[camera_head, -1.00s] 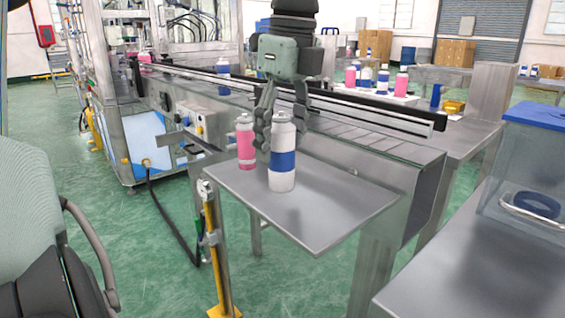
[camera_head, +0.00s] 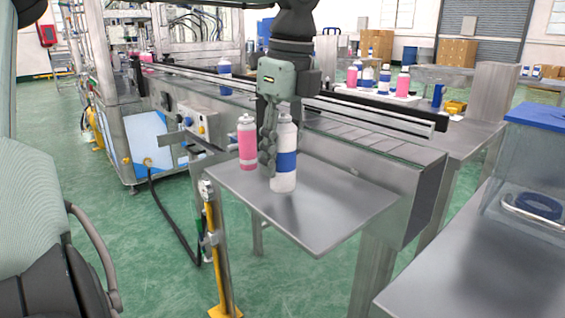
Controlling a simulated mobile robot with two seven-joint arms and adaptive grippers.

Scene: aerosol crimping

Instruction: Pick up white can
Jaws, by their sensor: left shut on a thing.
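The white can (camera_head: 284,182) with a blue band stands upright on the small steel table in the middle of the view. My left gripper (camera_head: 275,145) comes down from above, with its fingers around the upper part of the can. One finger shows along the can's left side; the other is mostly hidden behind the can. The gripper is shut on the can, and the can's base appears to rest on the table. My right gripper is not in view.
A pink and white can (camera_head: 247,145) stands close to the left of the gripper. A conveyor (camera_head: 345,112) runs behind the steel table (camera_head: 330,205). The table's front right is clear. A clear bin with a blue lid (camera_head: 540,117) stands at the right.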

